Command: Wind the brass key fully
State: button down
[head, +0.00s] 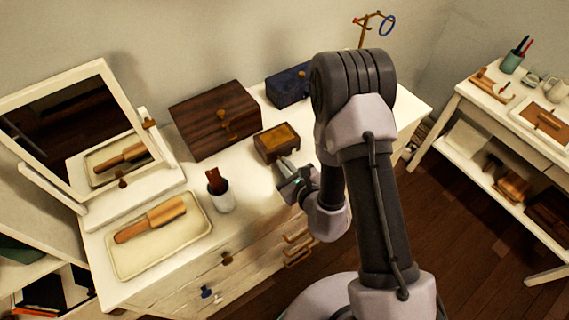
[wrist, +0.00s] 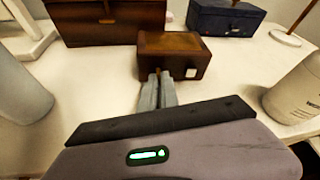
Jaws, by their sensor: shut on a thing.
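A small brown wooden box (head: 277,145) with an amber-toned top stands on the white dresser; it also shows in the wrist view (wrist: 175,48). My gripper (head: 284,166) is at the front side of this box. In the wrist view its two grey fingers (wrist: 158,80) are close together, with their tips at the lower left of the box's front face. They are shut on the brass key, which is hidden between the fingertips. A small pale plate (wrist: 191,73) shows on the box front, right of the fingers.
A larger dark wooden box (head: 215,118) and a blue box (head: 288,86) stand behind. A white cup (head: 221,199) holding a brown item and a tray (head: 181,247) with a brush are left. A pale bottle-like object (wrist: 297,92) is right in the wrist view.

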jog(key=shift+r+m+p, duration=0.1)
jog(key=shift+m+p, duration=0.2)
jog(key=shift+w+d+m+g+y+p, duration=0.2)
jog(key=shift+m+g+y+p, duration=0.2)
jog(key=shift+m+y+p, duration=0.45)
jog(key=shift+m+g+y+p, duration=0.4)
jog(key=shift+m+y+p, duration=0.15)
jog(key=shift+m, duration=0.7)
jog(key=shift+d+m+g+y, duration=0.1)
jog(key=shift+m+g+y, duration=0.2)
jog(key=shift+m+y, duration=0.65)
jog(key=shift+m, duration=0.35)
jog(key=c, duration=1.6)
grip_release()
jog(key=shift+f, duration=0.2)
jog(key=shift+d, duration=0.1)
